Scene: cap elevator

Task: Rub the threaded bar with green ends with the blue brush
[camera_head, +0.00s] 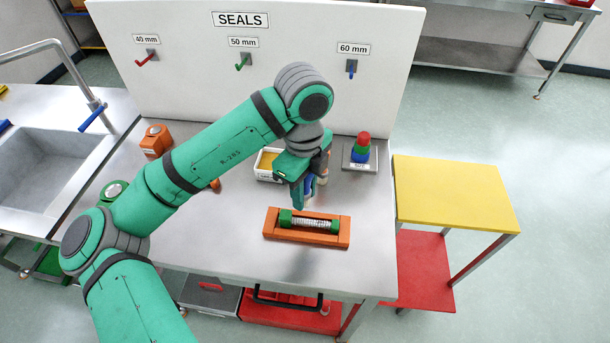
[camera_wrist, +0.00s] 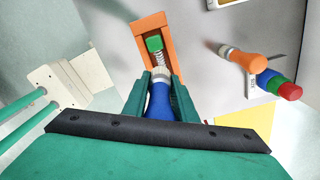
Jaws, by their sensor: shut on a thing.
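The threaded bar (camera_head: 312,223) has green ends and lies in an orange holder (camera_head: 343,240) near the table's front. In the wrist view one green end (camera_wrist: 154,43) and some thread show in the orange holder (camera_wrist: 150,24); the brush and fingers hide the rest. My gripper (camera_head: 302,195) is shut on the blue brush (camera_wrist: 160,104), whose pale tip (camera_wrist: 160,76) points toward the bar. In the head view the blue brush (camera_head: 309,186) is partly hidden by my fingers, just behind and above the bar. I cannot tell whether it touches.
A red, green and blue stack (camera_head: 361,148) stands on a grey plate at the back right. An orange-handled brush (camera_wrist: 240,57) is beside it in the wrist view. A white bin (camera_head: 264,165) with yellow contents stands behind my gripper. The table right of the holder is clear.

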